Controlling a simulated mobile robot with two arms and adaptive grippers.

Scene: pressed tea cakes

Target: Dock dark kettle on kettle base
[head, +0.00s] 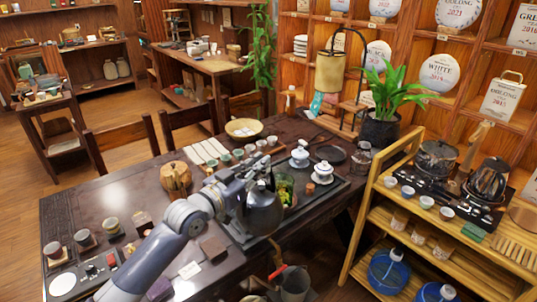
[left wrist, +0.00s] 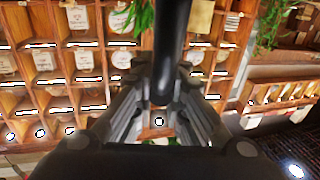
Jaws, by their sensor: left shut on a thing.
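The dark kettle (head: 264,212) is a round, dark, glossy body above the near part of the tea tray, beside a dish of green leaves. My left gripper (head: 238,194) reaches in from the lower left and is shut on the kettle. In the left wrist view a dark bar, apparently the kettle's handle (left wrist: 171,45), stands between the fingers (left wrist: 160,103). I cannot tell whether the kettle touches the tray. A flat dark round disc (head: 329,154) at the table's far right looks like the kettle base, with nothing on it. My right gripper is not in view.
The tea tray (head: 314,209) carries white lidded cups (head: 322,172). A potted plant (head: 381,128) stands behind the dark disc, and a small pot (head: 361,156) stands beside it. A wooden shelf (head: 372,228) with other kettles is at right. The table's left middle is fairly clear.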

